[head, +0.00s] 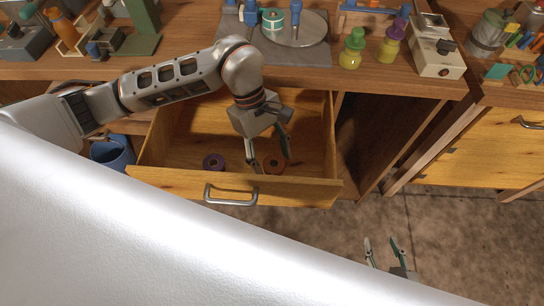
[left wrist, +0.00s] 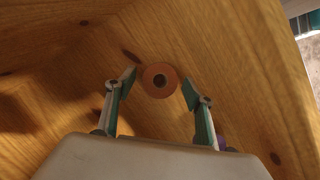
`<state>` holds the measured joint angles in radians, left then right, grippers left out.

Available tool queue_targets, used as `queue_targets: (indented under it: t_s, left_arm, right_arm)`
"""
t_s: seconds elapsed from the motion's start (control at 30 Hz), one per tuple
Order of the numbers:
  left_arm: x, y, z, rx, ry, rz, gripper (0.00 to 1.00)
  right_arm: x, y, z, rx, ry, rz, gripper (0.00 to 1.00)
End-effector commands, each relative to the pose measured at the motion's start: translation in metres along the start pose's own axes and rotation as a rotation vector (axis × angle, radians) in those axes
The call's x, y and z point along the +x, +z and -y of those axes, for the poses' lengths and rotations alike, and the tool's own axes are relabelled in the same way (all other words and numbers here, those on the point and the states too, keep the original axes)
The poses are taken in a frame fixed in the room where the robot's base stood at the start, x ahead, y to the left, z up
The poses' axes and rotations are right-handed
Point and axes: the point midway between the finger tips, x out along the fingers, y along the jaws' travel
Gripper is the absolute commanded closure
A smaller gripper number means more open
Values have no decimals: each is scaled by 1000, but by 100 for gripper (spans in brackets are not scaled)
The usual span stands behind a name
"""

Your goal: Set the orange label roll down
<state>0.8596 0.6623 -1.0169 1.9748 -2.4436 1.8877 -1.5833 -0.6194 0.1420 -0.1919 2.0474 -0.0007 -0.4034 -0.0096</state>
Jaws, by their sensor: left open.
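The orange label roll (head: 274,165) rests on the floor of the open drawer, near its front panel. My right gripper (head: 386,246) is open and empty over the floor at the lower right.
A purple roll (head: 213,161) lies in the drawer (head: 160,178), left of the orange one. The drawer's front panel and handle (head: 231,196) stand close to my left gripper. A blue bin (head: 112,154) is left of the drawer. Bottles and a turntable (head: 300,30) crowd the bench above.

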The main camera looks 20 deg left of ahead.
Motion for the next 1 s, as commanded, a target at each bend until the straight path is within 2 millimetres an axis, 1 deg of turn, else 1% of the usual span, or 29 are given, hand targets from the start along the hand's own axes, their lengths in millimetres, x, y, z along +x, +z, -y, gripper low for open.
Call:
queue_targets:
  t_s: [0.17, 0.4, 0.6, 0.7, 0.8, 1.0]
  left_arm:
    - [-21, 0, -1, 2, 5, -4, 47]
    - [-71, 0, -1, 1, 6, -4, 47]
    - [-105, 1, -1, 2, 5, -3, 47]
    - [-115, 1, -1, 1, 3, -2, 47]
    - [-120, 1, 0, 0, 1, -1, 47]
    - [-122, 1, 0, 0, 0, 1, 47]
  right_arm:
    - [-1, -5, -1, 2, 1, -7, 60]
    - [-2, -9, -1, 6, 0, -12, 60]
    - [-3, -10, 0, 8, -2, -11, 60]
    - [-4, -9, 1, 10, -3, -10, 60]
    - [-4, -8, 1, 10, -4, -8, 60]
    - [-4, -7, 2, 11, -5, -5, 60]
